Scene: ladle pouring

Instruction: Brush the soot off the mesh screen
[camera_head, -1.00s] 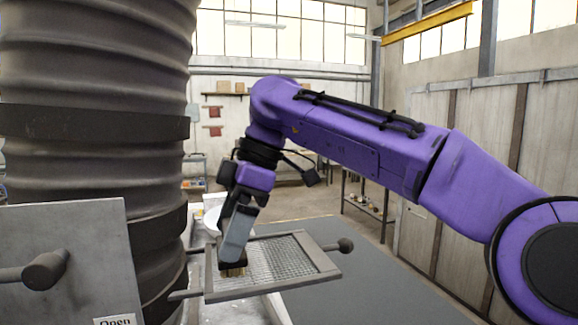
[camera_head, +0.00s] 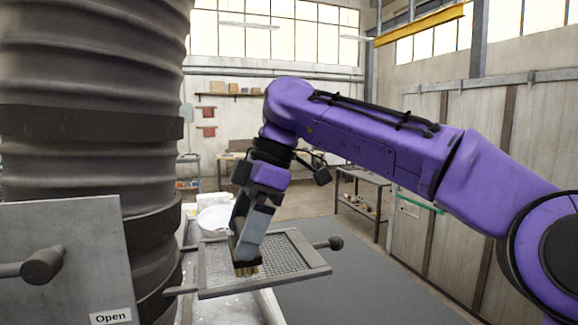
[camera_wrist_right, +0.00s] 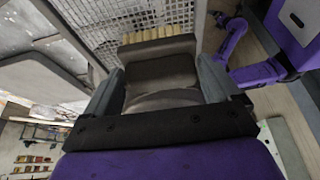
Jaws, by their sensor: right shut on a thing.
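The mesh screen (camera_head: 288,256) is a grey framed wire grid with a dark knob at its right end, lying flat, right of the big ribbed duct. My right gripper (camera_head: 249,238) reaches down over it, shut on a brush (camera_head: 247,270) with tan bristles. The bristles are at the mesh near the front side of the frame; contact is hard to make out. In the right wrist view the dark brush block (camera_wrist_right: 160,72) sits between the fingers, its bristles against the mesh (camera_wrist_right: 108,35). Soot is too fine to tell. My left gripper is not seen.
The dark ribbed duct (camera_head: 90,100) stands close on the left. A grey panel (camera_head: 70,245) with a knob and an "Open" label is in front of it. A white round dish (camera_head: 213,218) is behind the screen. The grey floor (camera_head: 370,285) to the right is clear.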

